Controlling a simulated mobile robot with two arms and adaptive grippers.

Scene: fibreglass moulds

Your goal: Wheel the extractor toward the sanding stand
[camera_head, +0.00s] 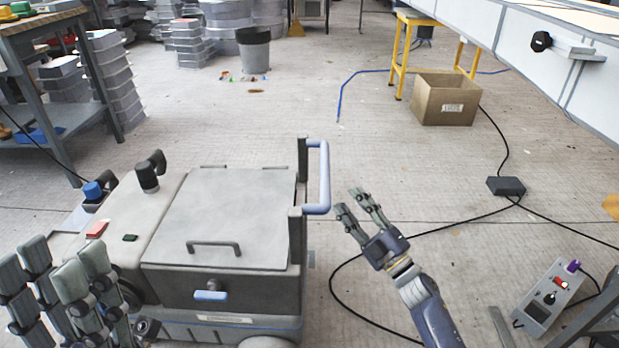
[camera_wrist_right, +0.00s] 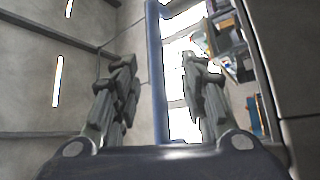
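The extractor is a grey wheeled box (camera_head: 225,210) with a hinged lid, at the lower left of the head view. Its blue upright handle (camera_head: 324,178) stands at its right side. My right gripper (camera_head: 360,206) is open and empty, just right of the handle and apart from it in the head view. In the right wrist view a blue bar (camera_wrist_right: 155,70) shows between the spread fingers (camera_wrist_right: 158,75). My left gripper (camera_head: 55,262) is at the lower left, in front of the extractor, with its fingers apart. I cannot tell for sure which thing is the sanding stand.
A yellow-legged stand (camera_head: 399,60) is at the back right, beside a cardboard box (camera_head: 446,101). Black cables and a small black box (camera_head: 506,186) lie on the floor at right. A control box (camera_head: 549,295) is lower right. A grey bin (camera_head: 254,50) stands behind. The middle floor is open.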

